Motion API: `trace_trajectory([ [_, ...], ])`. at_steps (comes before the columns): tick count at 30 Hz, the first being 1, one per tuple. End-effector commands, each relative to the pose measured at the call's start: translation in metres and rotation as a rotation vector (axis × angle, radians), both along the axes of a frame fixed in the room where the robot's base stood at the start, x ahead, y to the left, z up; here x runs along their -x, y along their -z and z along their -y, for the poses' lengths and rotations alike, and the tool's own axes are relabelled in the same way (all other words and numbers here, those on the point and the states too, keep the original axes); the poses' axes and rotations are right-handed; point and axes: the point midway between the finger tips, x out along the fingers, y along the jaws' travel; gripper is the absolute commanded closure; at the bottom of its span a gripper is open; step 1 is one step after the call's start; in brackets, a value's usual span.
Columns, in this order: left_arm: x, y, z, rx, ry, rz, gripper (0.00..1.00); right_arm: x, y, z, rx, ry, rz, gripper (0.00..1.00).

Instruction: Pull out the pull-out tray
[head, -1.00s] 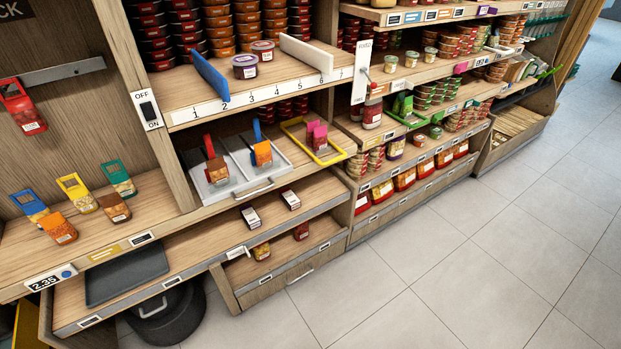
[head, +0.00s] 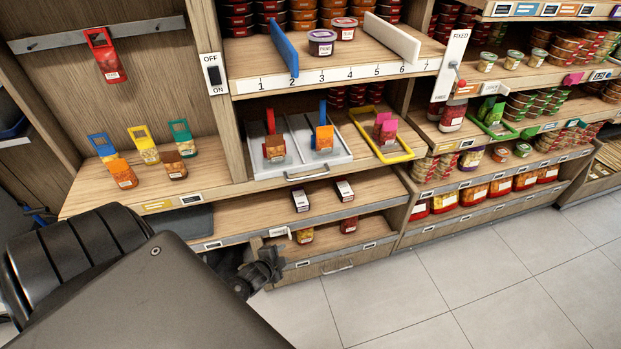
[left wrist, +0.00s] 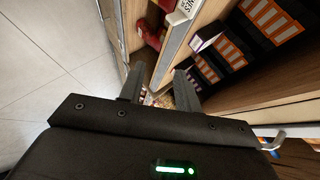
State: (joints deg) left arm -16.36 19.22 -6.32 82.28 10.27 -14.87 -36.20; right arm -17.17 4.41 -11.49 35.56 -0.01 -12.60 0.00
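The pull-out tray (head: 341,156) is light grey, with two channels and a bar handle (head: 307,178) on its front edge. It sits on the shelf under the numbered shelf in the head view. A red-clipped pack and a blue-clipped pack stand in it. My left gripper (head: 268,270) is in front of the lower shelves, below and left of the handle and apart from it. In the left wrist view its two fingers (left wrist: 160,88) are spread with no object clearly held. A pale bent bar (left wrist: 272,140) shows at the right there, perhaps the handle. My right gripper is not in view.
A yellow tray (head: 394,155) with a pink-clipped pack is right of the grey tray. Small dark boxes (head: 300,200) stand on the shelf below. A lower drawer (head: 338,267) is close to my left gripper. The tiled floor (head: 440,290) at the right is clear.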

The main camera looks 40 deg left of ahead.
Motion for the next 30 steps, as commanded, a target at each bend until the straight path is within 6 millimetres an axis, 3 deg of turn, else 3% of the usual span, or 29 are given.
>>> trace_trajectory([
  [1, -0.026, -0.042, -0.008, -0.075, 0.048, 0.088, 0.67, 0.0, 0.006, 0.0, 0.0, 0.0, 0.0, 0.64],
  [3, -0.052, -0.098, -0.013, -0.177, 0.102, 0.189, 0.67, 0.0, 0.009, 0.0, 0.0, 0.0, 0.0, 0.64],
  [6, -0.072, -0.162, -0.014, -0.293, 0.155, 0.298, 0.67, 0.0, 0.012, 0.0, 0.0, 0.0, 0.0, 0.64],
  [10, -0.082, -0.211, -0.013, -0.38, 0.188, 0.377, 0.67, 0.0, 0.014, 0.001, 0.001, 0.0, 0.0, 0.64],
  [14, -0.084, -0.227, -0.012, -0.408, 0.199, 0.402, 0.67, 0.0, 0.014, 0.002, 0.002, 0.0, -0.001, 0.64],
  [20, -0.093, -0.226, -0.014, -0.409, 0.197, 0.403, 0.67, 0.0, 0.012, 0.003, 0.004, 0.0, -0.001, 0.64],
  [30, -0.152, -0.218, -0.024, -0.407, 0.196, 0.402, 0.67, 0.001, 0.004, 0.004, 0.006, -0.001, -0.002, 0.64],
])
